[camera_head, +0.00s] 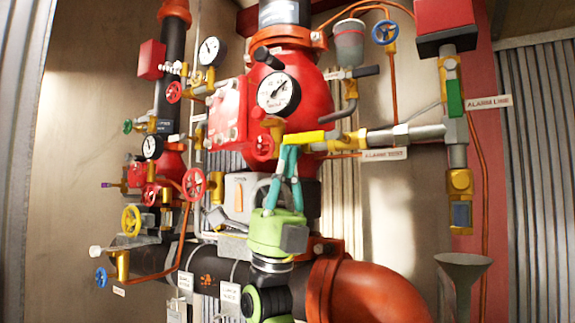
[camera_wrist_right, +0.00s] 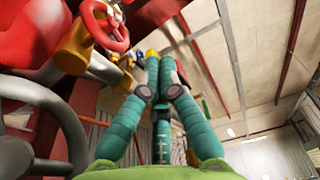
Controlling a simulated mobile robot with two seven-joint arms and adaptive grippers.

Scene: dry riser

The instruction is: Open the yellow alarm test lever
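The yellow alarm test lever (camera_head: 305,137) sticks out to the left from its valve on the grey horizontal pipe, just above the ALARM TEST label (camera_head: 384,154). My right gripper (camera_head: 289,147), with a green body and teal fingers, reaches up from below. Its fingertips come together at the lever's left part and appear shut on it. In the right wrist view the fingers (camera_wrist_right: 153,68) converge, and a bit of the yellow lever (camera_wrist_right: 152,53) shows at their tips. The fingertips hide part of the lever. My left gripper is not in view.
A large orange pipe elbow (camera_head: 372,292) lies below right. A grey funnel (camera_head: 463,262) stands at the lower right. The wall right of the gripper is fairly clear.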

